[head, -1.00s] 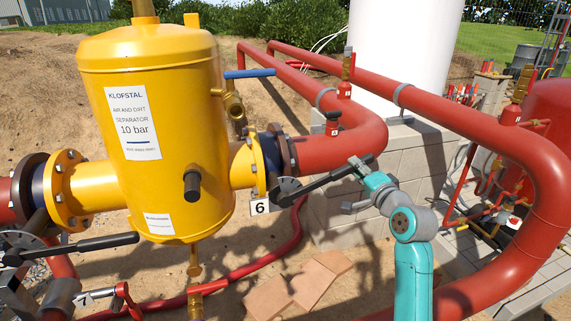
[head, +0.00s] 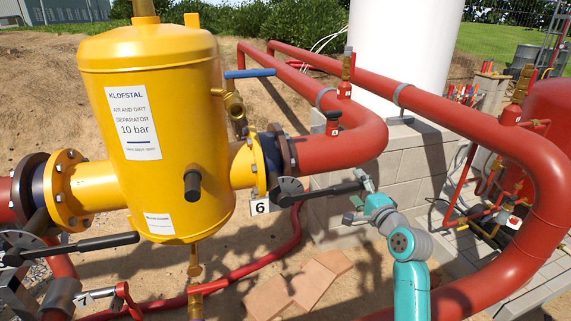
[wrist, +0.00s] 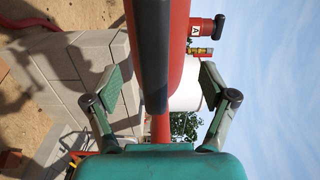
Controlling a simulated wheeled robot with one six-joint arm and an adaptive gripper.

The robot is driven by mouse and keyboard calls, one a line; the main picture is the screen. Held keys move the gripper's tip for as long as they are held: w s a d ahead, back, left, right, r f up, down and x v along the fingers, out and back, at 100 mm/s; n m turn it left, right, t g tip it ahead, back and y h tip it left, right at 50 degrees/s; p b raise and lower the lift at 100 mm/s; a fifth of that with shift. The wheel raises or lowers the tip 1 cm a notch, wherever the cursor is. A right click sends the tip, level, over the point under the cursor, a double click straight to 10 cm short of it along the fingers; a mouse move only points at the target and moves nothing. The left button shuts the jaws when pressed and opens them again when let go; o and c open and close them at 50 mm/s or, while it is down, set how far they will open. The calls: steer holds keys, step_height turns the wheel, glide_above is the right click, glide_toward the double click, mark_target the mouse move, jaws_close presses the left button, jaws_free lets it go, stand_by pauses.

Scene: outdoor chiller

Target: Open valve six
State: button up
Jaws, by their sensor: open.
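Valve six has a round grey hub (head: 288,190) and a long black lever (head: 332,190). It sits at the flange right of the yellow separator, above the white "6" tag (head: 260,207). The lever points right, close to level, with its free end at my gripper (head: 358,198). In the wrist view the dark lever (wrist: 154,60) runs down the middle, between the two spread fingers of my gripper (wrist: 162,72). Gaps show on both sides, so the fingers are open around it and not clamped.
The yellow separator (head: 160,120) stands left of the valve. A thick red pipe (head: 345,150) runs just above the lever, with a small red valve (head: 333,122) on it. A grey block plinth (head: 410,160) is behind my gripper. Another black lever (head: 95,243) is at lower left.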

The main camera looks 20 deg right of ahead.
steer(key=s, duration=0.7)
stand_by(0.4)
steer(key=s, duration=1.2)
steer(key=s+a+f+n+g+h, duration=0.1)
steer(key=s+a+f+n, duration=0.1)
steer(key=s+a+f, duration=0.6)
steer(key=s+a+f+n+g+h, duration=0.15)
steer(key=s+a+f, duration=0.3)
steer(key=f, duration=0.45)
steer(key=s+a+n, duration=0.2)
steer(key=s+n, duration=0.2)
steer(key=s, duration=0.4)
steer(key=s+a+n+y, duration=0.1)
steer(key=s+a+n, duration=0.2)
steer(key=s+n, duration=0.2)
steer(key=s+a+n+y, duration=0.1)
steer(key=s+a+n, duration=0.2)
steer(key=s, duration=0.8)
steer(key=shift+s+a+f+n+g, duration=0.25)
steer(key=shift+s+f+n+g, duration=0.1)
steer(key=shift+n, duration=0.7)
steer(key=shift+y, duration=0.25)
